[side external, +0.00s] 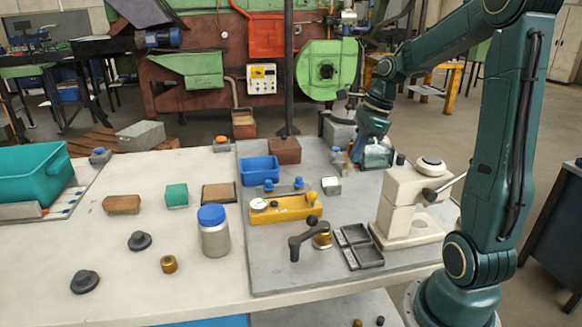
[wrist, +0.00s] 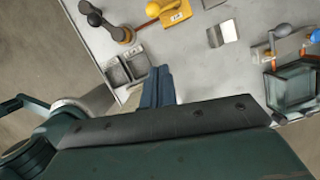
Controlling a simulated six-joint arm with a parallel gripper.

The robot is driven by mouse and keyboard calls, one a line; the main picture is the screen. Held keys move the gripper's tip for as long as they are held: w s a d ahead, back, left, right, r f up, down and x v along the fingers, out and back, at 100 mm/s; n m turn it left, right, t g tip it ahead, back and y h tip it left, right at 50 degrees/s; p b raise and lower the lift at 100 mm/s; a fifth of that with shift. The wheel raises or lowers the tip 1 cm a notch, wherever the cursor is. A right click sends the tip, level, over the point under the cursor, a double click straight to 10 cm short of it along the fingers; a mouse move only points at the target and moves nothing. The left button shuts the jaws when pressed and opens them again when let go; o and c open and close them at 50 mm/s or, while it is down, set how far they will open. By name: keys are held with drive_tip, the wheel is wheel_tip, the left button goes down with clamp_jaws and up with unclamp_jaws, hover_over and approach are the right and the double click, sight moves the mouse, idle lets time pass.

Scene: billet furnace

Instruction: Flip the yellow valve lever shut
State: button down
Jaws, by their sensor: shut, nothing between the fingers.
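A black crank handle (side external: 302,240) on a brass base stands in front of the block. A grey two-part tray (side external: 357,247) and a cream press (side external: 403,205) are to its right. A blue bin (side external: 260,171) is behind. A glass tank (wrist: 292,88) and grey-handled fitting (wrist: 284,38) are at the wrist view's right.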

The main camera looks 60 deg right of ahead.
sight(310, 196)
idle(0.4)
drive_tip(key=w+a+f, duration=0.4)
drive_tip(key=w+f, duration=0.1)
drive_tip(key=f, duration=0.5)
drive_tip(key=shift+w+f, duration=0.15)
drive_tip(key=shift+w, duration=0.2)
drive_tip(key=shift+w+a+m, duration=0.15)
drive_tip(key=shift+a+m, duration=0.1)
drive_tip(key=shift+m, duration=0.35)
idle(0.6)
drive_tip(key=shift+w+a+m+h, duration=0.2)
drive_tip(key=shift+w+a+m, duration=0.4)
drive_tip(key=shift+w, duration=0.7)
drive_tip(key=shift+w+a+m+h, duration=0.3)
drive_tip(key=shift+w+a, duration=0.45)
drive_tip(key=shift+w, duration=0.6)
drive_tip(key=shift+w+a+m+h, duration=0.1)
drive_tip(key=shift+w+a+m, duration=0.5)
drive_tip(key=shift+w, duration=0.7)
drive_tip(key=shift+w+t, duration=0.1)
drive_tip(key=shift+t, duration=0.2)
